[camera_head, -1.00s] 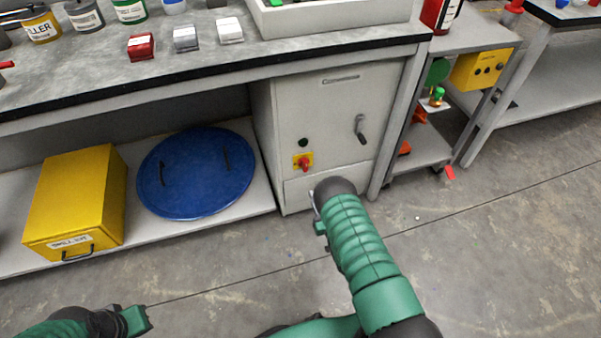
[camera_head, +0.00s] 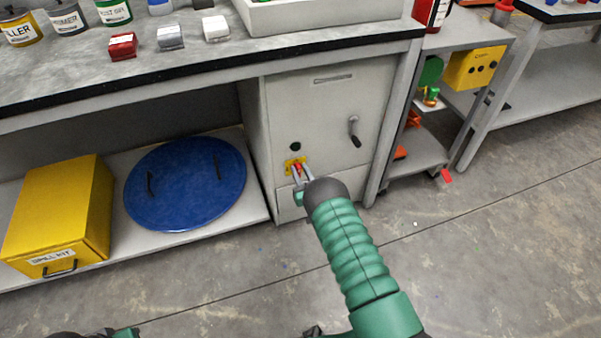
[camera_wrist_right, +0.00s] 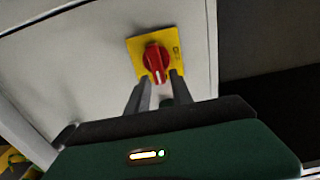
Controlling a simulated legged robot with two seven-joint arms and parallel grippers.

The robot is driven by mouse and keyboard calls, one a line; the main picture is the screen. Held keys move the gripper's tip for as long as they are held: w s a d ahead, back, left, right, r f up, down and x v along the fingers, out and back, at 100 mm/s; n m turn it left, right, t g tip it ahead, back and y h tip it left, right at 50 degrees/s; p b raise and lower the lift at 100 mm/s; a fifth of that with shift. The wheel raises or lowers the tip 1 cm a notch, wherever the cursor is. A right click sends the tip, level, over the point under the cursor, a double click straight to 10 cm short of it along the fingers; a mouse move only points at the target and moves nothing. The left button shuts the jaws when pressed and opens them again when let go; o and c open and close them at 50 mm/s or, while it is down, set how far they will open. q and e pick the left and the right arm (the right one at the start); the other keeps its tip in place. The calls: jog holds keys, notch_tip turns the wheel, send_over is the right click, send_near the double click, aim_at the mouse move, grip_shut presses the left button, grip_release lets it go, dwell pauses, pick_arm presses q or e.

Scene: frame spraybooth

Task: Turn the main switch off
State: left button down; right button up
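The main switch is a red rotary knob (camera_wrist_right: 155,60) on a yellow plate (camera_wrist_right: 136,45), set on the front of a pale grey cabinet (camera_head: 335,105). In the head view the knob (camera_head: 298,167) shows low on the cabinet's left side. My right gripper (camera_wrist_right: 159,80) is open, its two fingers pointing at the knob, one on each side of its lower end. I cannot tell whether they touch it. The knob's grip bar points roughly down toward the gripper in the wrist view. My left gripper (camera_head: 122,333) barely shows at the bottom left edge, mostly cut off.
A dark round button or lamp (camera_head: 295,146) sits above the switch and a lever handle (camera_head: 354,131) to its right. A blue round lid (camera_head: 190,185) and a yellow spill kit box (camera_head: 65,215) lie on the shelf left. The worktop (camera_head: 300,50) overhangs above. The floor is open.

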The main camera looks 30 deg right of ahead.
grip_shut()
jog(key=n, duration=0.2)
jog(key=a+n, duration=0.1)
jog(key=n, duration=0.1)
jog(key=shift+f, duration=0.15)
jog(key=n, duration=0.3)
jog(key=a+f+n, duration=0.1)
jog(key=n, duration=0.5)
jog(key=shift+w+a+f+n+b, duration=0.2)
jog(key=shift+a+f+n+b, duration=0.1)
jog(key=shift+f+b, duration=0.1)
jog(key=shift+a+f+n+b, duration=0.1)
jog(key=shift+f+n+b, duration=0.2)
jog(key=shift+n, duration=0.8)
jog(key=shift+a+f+n+b, duration=0.1)
jog(key=shift+f+n+b, duration=0.2)
jog(key=shift+n, duration=0.8)
